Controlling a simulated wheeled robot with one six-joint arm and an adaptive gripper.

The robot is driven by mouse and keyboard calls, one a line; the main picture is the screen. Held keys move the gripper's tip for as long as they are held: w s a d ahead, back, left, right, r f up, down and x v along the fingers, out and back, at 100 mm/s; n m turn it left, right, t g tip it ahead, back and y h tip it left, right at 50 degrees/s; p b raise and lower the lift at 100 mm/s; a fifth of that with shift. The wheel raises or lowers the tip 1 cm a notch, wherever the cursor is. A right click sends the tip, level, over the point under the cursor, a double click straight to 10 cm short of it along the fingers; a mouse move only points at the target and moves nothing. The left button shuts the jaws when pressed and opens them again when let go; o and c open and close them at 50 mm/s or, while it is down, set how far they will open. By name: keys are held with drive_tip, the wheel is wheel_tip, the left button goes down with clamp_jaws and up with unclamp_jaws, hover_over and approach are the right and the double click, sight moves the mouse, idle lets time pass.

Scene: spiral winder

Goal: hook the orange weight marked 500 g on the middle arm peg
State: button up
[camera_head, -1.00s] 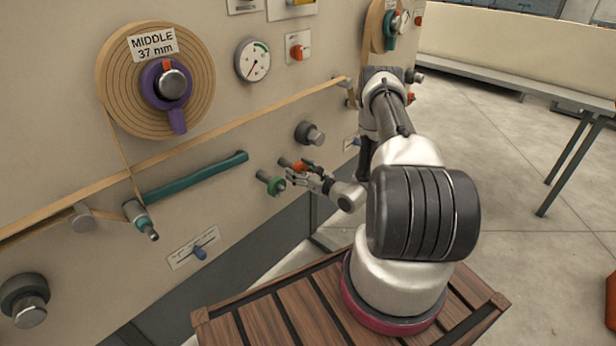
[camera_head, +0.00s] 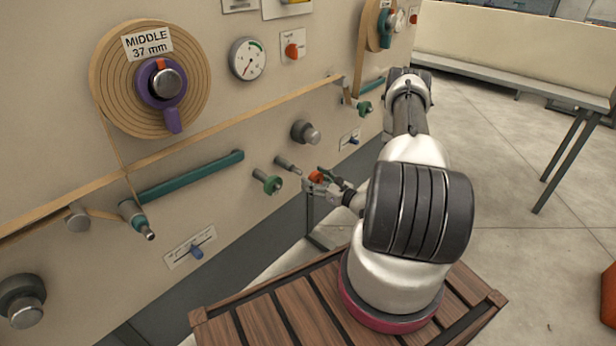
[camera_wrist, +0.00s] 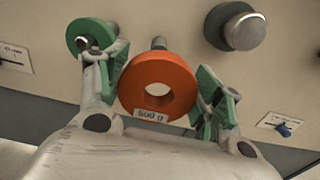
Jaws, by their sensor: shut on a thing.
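The orange ring weight (camera_wrist: 158,85) has a round hole and a white label reading 500 g. My gripper (camera_wrist: 160,92) is shut on it, with the green-padded fingers at its left and right sides. In the head view the weight (camera_head: 316,176) and my gripper (camera_head: 322,182) are out from the panel, to the right of a bare grey peg (camera_head: 286,163). The wall shows through the weight's hole. The middle teal arm (camera_head: 192,177) slopes below the spool labelled MIDDLE 37 mm (camera_head: 150,78). A grey-tipped peg (camera_head: 147,231) sticks out at its lower left end.
A green weight (camera_head: 272,184) hangs on a peg close left of my gripper. A dark knob (camera_head: 305,132) sticks out above. A blue-handled slider (camera_head: 195,249) sits lower left. A tan web (camera_head: 230,122) runs along the panel. Open floor lies to the right.

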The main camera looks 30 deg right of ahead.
drive_tip(key=r+v, duration=0.1)
drive_tip(key=v, duration=0.5)
drive_tip(key=shift+s, duration=0.25)
drive_tip(key=shift+d, duration=0.1)
idle(0.8)
